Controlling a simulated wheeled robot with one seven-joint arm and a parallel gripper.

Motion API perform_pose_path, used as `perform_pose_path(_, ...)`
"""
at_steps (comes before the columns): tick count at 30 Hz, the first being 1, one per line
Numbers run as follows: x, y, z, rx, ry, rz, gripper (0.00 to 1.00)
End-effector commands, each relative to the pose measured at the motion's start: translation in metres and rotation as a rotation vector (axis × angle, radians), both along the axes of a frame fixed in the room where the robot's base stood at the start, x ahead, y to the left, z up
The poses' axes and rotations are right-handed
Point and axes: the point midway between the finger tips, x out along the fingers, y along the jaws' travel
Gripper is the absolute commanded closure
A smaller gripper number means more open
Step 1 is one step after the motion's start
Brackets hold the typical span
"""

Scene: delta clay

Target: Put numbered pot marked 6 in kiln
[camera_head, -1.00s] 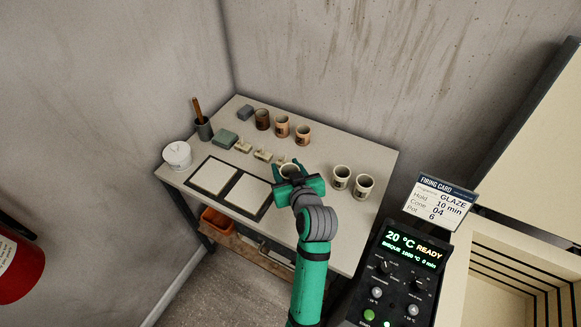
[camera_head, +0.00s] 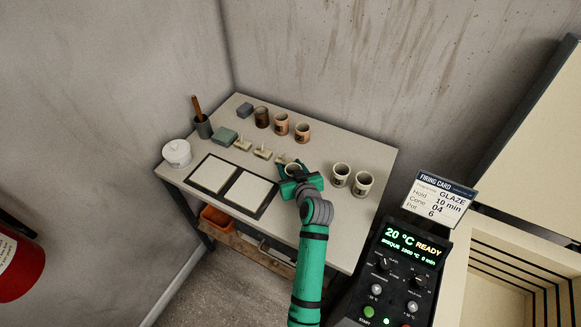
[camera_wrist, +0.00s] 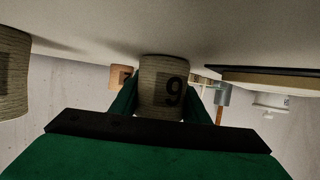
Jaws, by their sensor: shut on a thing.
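My gripper (camera_head: 291,172) is shut on a cream pot (camera_head: 293,166) at the front middle of the table. The wrist view is upside down; there the pot (camera_wrist: 162,76) stands between both fingers, and its dark mark looks like a 9, which reads as 6 when turned upright. Its base appears to be on or very near the tabletop; I cannot tell which. The kiln (camera_head: 458,287) stands open at the lower right, with grooved inner walls; its floor is mostly out of frame. The firing card (camera_head: 438,197) shows Glaze, 10 min, cone 04, pot 6.
Two cream pots (camera_head: 341,174) (camera_head: 362,184) stand just right of my gripper. Several brown and orange pots (camera_head: 281,124) stand behind. Small cones (camera_head: 262,152) and two pale tiles (camera_head: 247,192) lie left. The control panel (camera_head: 402,265) stands between table and kiln.

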Motion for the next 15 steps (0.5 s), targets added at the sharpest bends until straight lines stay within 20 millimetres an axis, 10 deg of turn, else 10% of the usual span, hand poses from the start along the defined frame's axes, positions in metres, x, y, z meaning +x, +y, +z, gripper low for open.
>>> perform_pose_path(9, 0.0002, -0.0001, -0.0017, 0.000, -0.001, 0.000, 0.82)
perform_pose_path(10, 0.0002, -0.0001, -0.0022, 0.000, -0.001, 0.000, 0.56)
perform_pose_path(12, 0.0003, -0.0001, -0.0018, 0.001, -0.002, 0.000, 0.40)
perform_pose_path(15, 0.0002, -0.0001, -0.0018, 0.000, -0.001, 0.000, 0.40)
